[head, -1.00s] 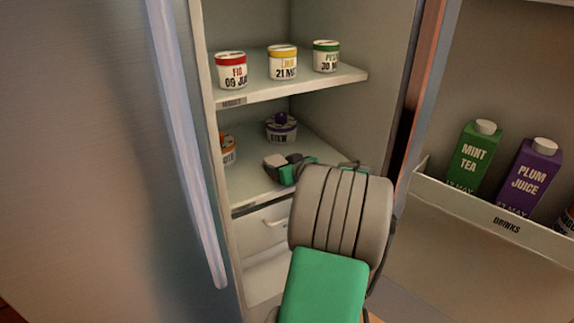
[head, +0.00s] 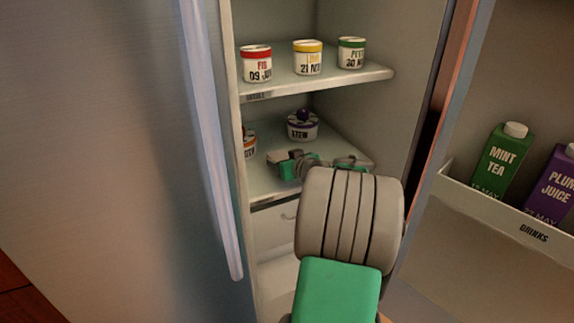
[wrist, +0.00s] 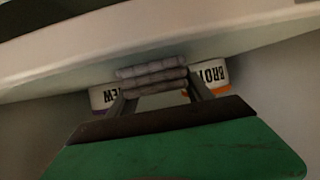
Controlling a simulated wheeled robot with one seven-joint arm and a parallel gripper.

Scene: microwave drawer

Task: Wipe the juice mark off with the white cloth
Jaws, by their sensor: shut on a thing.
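My gripper (wrist: 160,98) is shut on the folded white cloth (wrist: 150,76), which looks greyish in the wrist view. The cloth lies across the fingertips, close to a pale shelf edge. In the head view my gripper (head: 320,166) is at the fridge's middle shelf (head: 268,185), in front of the purple-lidded stew jar (head: 302,127). My own arm hides part of it, and I cannot make out the cloth there. I see no juice mark in either view.
An orange-banded jar (head: 250,143) stands at the shelf's left. The upper shelf (head: 310,85) holds three jars. A drawer (head: 275,230) is below. The open door on the right holds a mint tea carton (head: 503,160) and a plum juice carton (head: 555,185).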

